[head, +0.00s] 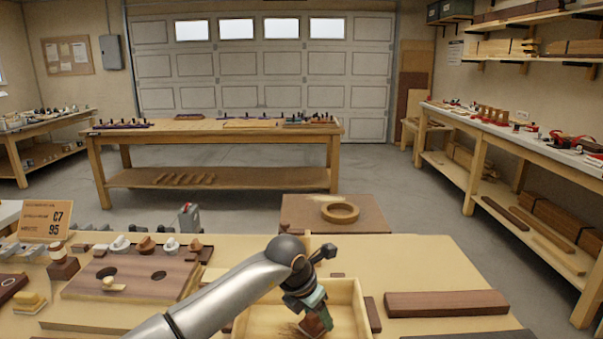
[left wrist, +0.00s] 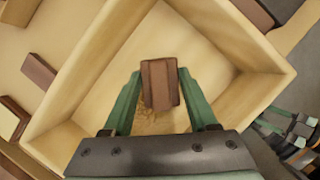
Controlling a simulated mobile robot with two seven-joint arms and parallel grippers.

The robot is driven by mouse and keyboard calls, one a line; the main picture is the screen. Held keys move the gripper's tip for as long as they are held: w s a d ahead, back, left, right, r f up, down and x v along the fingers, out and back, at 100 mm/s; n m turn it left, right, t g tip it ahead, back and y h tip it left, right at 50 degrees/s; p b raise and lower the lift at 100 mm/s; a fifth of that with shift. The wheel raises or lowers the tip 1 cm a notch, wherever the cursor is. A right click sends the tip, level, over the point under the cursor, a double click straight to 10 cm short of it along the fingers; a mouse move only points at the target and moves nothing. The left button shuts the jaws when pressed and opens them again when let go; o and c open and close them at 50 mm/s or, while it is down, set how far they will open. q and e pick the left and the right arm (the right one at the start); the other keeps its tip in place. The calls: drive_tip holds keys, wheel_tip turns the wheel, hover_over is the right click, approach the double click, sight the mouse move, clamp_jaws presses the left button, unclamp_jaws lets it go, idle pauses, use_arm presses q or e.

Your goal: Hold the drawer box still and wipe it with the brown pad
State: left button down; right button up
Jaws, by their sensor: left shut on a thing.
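The drawer box (head: 345,293) is a pale wooden open box on the bench, cut off by the bottom edge of the head view. It fills much of the left wrist view (left wrist: 215,42). My left gripper (head: 308,306) reaches down inside it. Its green fingers are shut on the brown pad (left wrist: 159,85), a small brown block, which also shows in the head view (head: 317,322). Brownish dust or shavings lie on the box floor around the pad. A green and dark gripper part, apparently my right gripper (left wrist: 292,135), shows outside the box wall in the left wrist view; its fingertips are unclear.
A dark wooden plank (head: 446,303) lies right of the box. A board with holes (head: 130,275), small knobs and a price sign (head: 46,220) stand at the left. A wooden ring (head: 340,212) lies on a brown board behind. Bench space right of the box is partly clear.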

use_arm(q)
drive_tip(key=shift+d+f, duration=0.2)
drive_tip(key=shift+f, duration=0.2)
drive_tip(key=a+p, duration=0.1)
drive_tip(key=a, duration=0.5)
drive_tip(key=shift+a+r+p, duration=0.15)
drive_tip(key=shift+a+p, duration=0.15)
drive_tip(key=shift+p, duration=0.1)
drive_tip(key=shift+a, duration=0.4)
drive_tip(key=d+b, duration=0.2)
drive_tip(key=d, duration=0.3)
drive_tip(key=shift+d, duration=0.35)
drive_tip(key=shift+d+b, duration=0.3)
drive_tip(key=shift+d, duration=0.65)
